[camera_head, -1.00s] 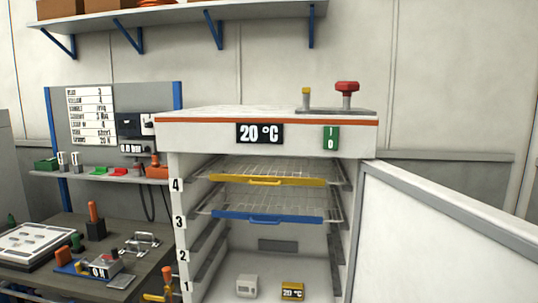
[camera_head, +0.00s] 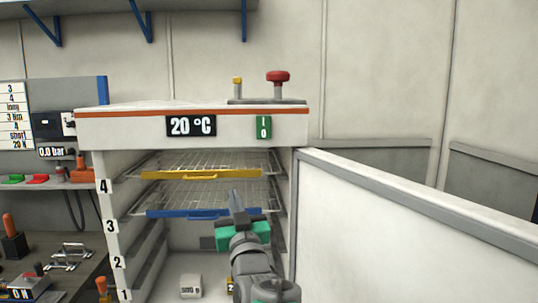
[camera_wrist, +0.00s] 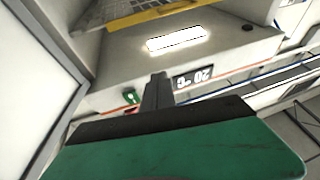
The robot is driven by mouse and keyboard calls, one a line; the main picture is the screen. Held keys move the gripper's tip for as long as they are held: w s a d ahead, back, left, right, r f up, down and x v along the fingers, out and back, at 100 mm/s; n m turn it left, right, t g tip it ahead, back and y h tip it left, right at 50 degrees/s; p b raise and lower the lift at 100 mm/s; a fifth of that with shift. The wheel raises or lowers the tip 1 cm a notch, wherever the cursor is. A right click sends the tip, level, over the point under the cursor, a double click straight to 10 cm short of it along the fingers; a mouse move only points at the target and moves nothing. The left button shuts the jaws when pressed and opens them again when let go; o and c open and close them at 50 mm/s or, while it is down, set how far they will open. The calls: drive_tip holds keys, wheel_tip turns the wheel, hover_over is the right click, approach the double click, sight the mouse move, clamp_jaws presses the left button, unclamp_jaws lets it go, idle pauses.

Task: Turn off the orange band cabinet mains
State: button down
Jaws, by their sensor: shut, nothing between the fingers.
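The orange band cabinet (camera_head: 120,128) stands open, with an orange stripe (camera_head: 180,112) along its top front edge. A green rocker switch (camera_head: 264,127) marked I and 0 sits on its front panel, right of the display (camera_head: 191,126) reading 20 °C. My gripper (camera_head: 236,196) is shut and empty, pointing up in front of the shelves, below the switch and apart from it. In the wrist view my shut fingers (camera_wrist: 157,88) show near the display (camera_wrist: 194,78), with the green switch (camera_wrist: 131,96) just to their left. I cannot read which side of the switch is pressed.
The open cabinet door (camera_head: 400,225) fills the right side. A yellow-front shelf (camera_head: 200,175) and a blue-front shelf (camera_head: 175,213) are inside. A red mushroom button (camera_head: 278,77) stands on top. A workbench with tools is at the left.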

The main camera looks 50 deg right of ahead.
sight(267, 135)
drive_tip(key=s+d+r+m+g+h, duration=0.1)
drive_tip(key=s+d+r+h, duration=0.3)
drive_tip(key=s, duration=0.4)
drive_tip(key=shift+s+r+m+h, duration=0.25)
drive_tip(key=shift+r+m+h, duration=0.5)
drive_tip(key=shift+m+h, duration=0.15)
drive_tip(key=p+x, duration=0.2)
drive_tip(key=x, duration=0.2)
drive_tip(key=d+f+p+x, duration=0.1)
drive_tip(key=p+x, duration=0.2)
drive_tip(key=x, duration=0.1)
drive_tip(key=w+f+p+x, duration=0.1)
drive_tip(key=p+x, duration=0.2)
drive_tip(key=x, duration=0.1)
drive_tip(key=shift+w+d+r, duration=0.1)
drive_tip(key=shift+w+d, duration=0.2)
drive_tip(key=shift+d, duration=0.1)
